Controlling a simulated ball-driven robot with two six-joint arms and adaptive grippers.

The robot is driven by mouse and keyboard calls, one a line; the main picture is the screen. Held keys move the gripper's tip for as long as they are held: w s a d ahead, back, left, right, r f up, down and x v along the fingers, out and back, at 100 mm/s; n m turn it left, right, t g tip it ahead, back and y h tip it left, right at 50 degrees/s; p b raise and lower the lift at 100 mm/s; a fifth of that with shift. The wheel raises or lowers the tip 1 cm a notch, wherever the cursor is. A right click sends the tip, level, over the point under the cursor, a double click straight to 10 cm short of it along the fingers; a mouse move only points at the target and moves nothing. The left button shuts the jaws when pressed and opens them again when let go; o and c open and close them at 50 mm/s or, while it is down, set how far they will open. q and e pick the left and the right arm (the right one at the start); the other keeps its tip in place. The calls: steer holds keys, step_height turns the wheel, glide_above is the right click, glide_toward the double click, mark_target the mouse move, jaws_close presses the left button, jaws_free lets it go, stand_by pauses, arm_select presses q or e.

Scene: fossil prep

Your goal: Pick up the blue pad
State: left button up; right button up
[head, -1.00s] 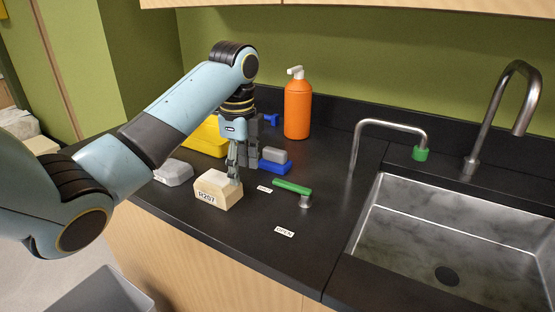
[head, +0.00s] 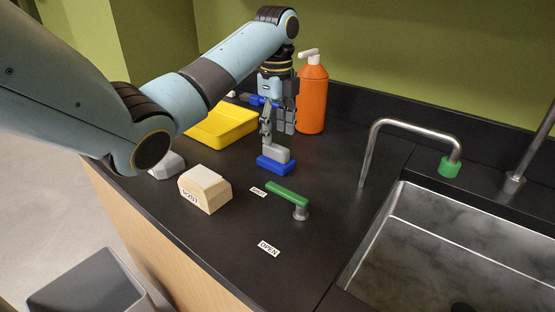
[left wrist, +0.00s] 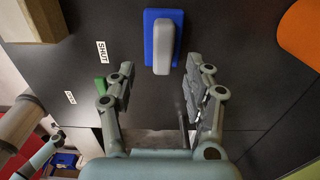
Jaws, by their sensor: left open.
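The blue pad (head: 276,166) lies flat on the dark counter, with a grey block-like top (head: 277,153) on it. It also shows in the left wrist view (left wrist: 150,42), top centre, with the rounded grey top (left wrist: 164,46) over its right part. My left gripper (head: 277,132) is open and empty, close to the pad at its back side in the head view. In the left wrist view the fingers (left wrist: 160,78) are spread apart, with the pad just beyond their tips and between their lines. I cannot tell whether a finger touches it.
A yellow tray (head: 222,127) and an orange pump bottle (head: 312,98) stand behind. A beige labelled block (head: 206,188) and a grey lump (head: 166,165) are left. A green-handled lever (head: 287,194), a tap (head: 410,126) and the sink (head: 420,250) are right. Front counter is mostly clear.

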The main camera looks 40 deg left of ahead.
mark_target(276, 146)
arm_select(q)
steer(key=shift+f, duration=0.35)
steer(key=f, duration=0.4)
steer(key=shift+w+a+f+p, duration=0.15)
steer(key=shift+a+f+p, duration=0.1)
steer(key=shift+a+p, duration=0.05)
steer(key=shift+f, duration=0.35)
arm_select(e)
steer(key=shift+w+r, duration=0.4)
steer(key=shift+w, duration=0.4)
arm_select(q)
steer(key=shift+c, duration=0.4)
arm_select(e)
steer(key=shift+s, duration=0.1)
arm_select(q)
steer(key=c, duration=0.4)
jaws_close()
arm_select(e)
steer(key=shift+s, duration=0.25)
